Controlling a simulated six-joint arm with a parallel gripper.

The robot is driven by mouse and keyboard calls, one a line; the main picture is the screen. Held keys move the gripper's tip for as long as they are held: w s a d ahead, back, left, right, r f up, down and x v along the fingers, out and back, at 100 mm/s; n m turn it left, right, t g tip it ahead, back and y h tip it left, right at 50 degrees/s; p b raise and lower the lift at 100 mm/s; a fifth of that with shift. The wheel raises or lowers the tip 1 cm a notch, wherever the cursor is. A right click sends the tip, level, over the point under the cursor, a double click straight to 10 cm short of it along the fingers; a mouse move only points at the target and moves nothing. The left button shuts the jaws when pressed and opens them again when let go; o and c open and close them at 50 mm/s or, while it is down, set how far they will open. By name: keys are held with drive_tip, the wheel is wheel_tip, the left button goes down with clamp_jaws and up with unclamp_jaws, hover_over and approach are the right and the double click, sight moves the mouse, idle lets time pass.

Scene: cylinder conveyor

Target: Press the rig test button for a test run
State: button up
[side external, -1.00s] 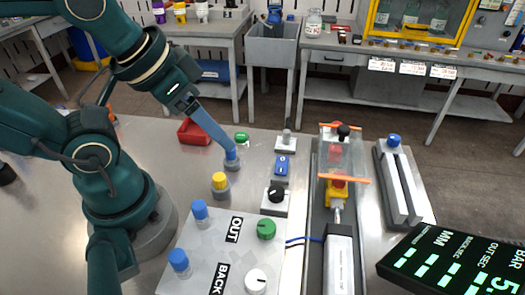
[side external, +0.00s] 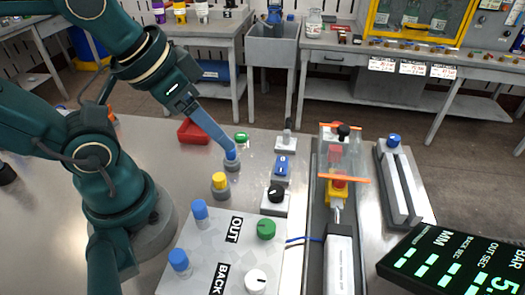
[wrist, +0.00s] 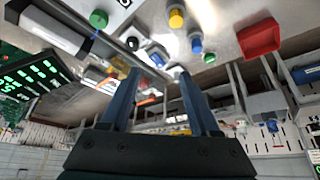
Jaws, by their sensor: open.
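My gripper (side external: 229,146) reaches down from the upper left in the side view. Its fingertips are at the top of a blue-capped button (side external: 232,157) on a grey base; I cannot tell whether they touch it. In the wrist view my gripper (wrist: 159,72) has two blue fingers apart with nothing held between them. The blue button (wrist: 196,45) shows there just beyond the right finger. A yellow-capped button (side external: 220,181) stands nearer the camera and a low green button (side external: 241,137) stands farther back. No readable label shows which one is the rig test button.
A panel (side external: 205,238) marked OUT and BACK carries blue buttons and green and white knobs. A blue rocker switch (side external: 281,165), black knob (side external: 276,194) and lever switch (side external: 286,143) stand right of my gripper. A red tray (side external: 193,131) lies behind; the cylinder rig (side external: 340,262) is to the right.

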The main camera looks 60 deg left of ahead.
clamp_jaws()
idle(1.5)
